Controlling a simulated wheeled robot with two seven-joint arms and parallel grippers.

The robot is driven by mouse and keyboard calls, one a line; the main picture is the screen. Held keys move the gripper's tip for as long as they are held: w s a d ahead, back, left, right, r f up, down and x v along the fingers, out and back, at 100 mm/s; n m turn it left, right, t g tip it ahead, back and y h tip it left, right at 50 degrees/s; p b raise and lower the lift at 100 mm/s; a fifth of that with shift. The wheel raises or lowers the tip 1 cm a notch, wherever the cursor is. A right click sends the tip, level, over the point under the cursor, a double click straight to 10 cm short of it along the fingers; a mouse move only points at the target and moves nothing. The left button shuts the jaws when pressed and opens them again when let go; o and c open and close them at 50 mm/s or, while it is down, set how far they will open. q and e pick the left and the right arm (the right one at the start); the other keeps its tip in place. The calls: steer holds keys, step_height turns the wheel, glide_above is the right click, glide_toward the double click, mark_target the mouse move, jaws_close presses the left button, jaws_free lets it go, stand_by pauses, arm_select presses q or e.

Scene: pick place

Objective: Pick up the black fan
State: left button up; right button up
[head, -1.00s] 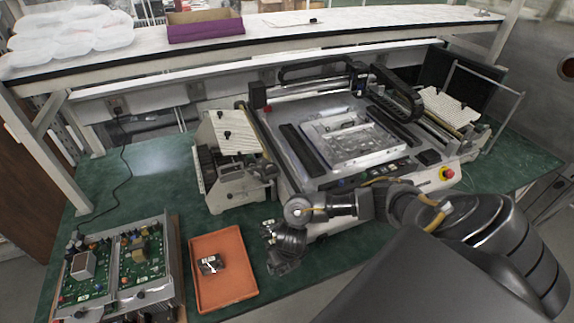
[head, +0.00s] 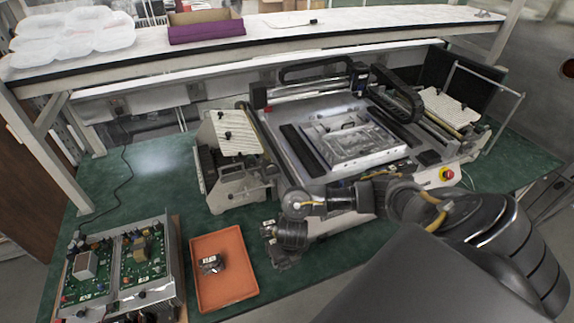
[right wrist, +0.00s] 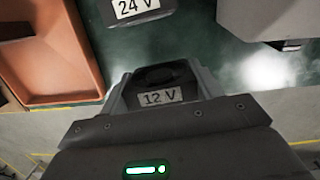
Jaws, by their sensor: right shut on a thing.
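A black fan with a white "12 V" label (right wrist: 160,96) sits between the two fingers of my right gripper (right wrist: 164,80) in the right wrist view. The gripper is shut on it. In the head view my right gripper (head: 282,260) is low over the green table, right of the orange tray; the held fan is hard to make out there. A second dark block labelled "24 V" (right wrist: 136,8) stands just beyond the gripper, apart from it; it also shows in the head view (head: 268,227). My left gripper is not in view.
The orange tray (head: 228,288) holds a small dark part with a white label (head: 211,264). A circuit-board unit (head: 118,268) stands left of it. A white device (head: 230,165) and a large machine (head: 350,145) stand behind.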

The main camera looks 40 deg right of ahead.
steer(key=s+a+r+p, duration=0.2)
steer(key=s+a+r, duration=0.1)
steer(key=a+r, duration=0.3)
steer(key=s+a+r+p, duration=0.3)
steer(key=a+r, duration=0.3)
steer(key=r, duration=0.2)
steer(key=shift+s+a+r+p, duration=0.2)
steer(key=shift+s+p, duration=0.05)
steer(key=shift+p, duration=0.05)
stand_by(0.7)
stand_by(0.7)
